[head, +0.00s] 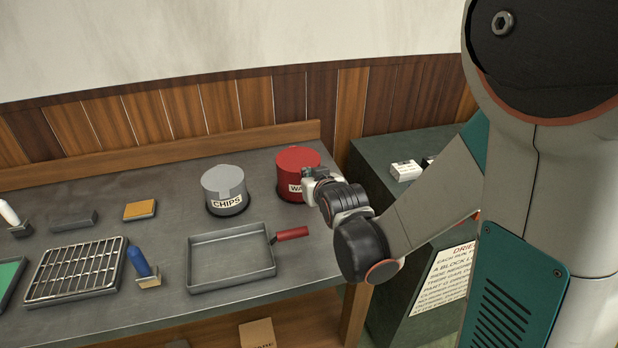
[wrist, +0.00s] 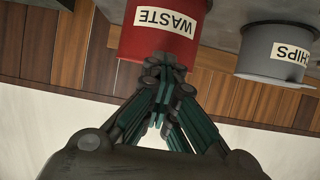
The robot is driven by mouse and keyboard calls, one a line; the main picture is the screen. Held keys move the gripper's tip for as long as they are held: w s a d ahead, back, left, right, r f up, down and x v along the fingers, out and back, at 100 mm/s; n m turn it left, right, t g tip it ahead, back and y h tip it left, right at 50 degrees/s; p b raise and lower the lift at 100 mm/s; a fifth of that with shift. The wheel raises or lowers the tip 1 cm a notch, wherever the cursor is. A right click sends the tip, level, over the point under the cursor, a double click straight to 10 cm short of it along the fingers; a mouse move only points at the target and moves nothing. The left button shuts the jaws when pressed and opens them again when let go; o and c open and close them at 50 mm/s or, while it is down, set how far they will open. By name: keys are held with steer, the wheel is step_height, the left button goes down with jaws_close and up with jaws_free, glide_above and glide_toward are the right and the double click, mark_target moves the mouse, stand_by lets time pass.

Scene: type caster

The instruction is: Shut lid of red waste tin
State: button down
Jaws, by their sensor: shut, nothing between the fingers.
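The red waste tin (head: 290,178) stands at the back right of the grey workbench, with a white label partly hidden by my gripper. Its top shows as a flat red disc in the head view; I cannot tell whether the lid is fully down. In the wrist view, which is upside down, the tin (wrist: 135,38) shows its WASTE label. My gripper (head: 309,174) is shut and empty at the tin's front right, near its upper rim. In the wrist view the fingertips (wrist: 164,64) overlap the tin's top edge; I cannot tell whether they touch it.
A grey CHIPS tin (head: 224,187) stands left of the red tin. A shallow pan (head: 230,262) with a red handle lies in front. A wire rack (head: 75,272), blue-handled tool (head: 138,262) and orange block (head: 139,210) lie farther left. A dark green cabinet (head: 385,165) stands right.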

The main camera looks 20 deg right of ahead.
steer(key=shift+w+f, duration=0.1)
steer(key=shift+w, duration=0.15)
stand_by(0.4)
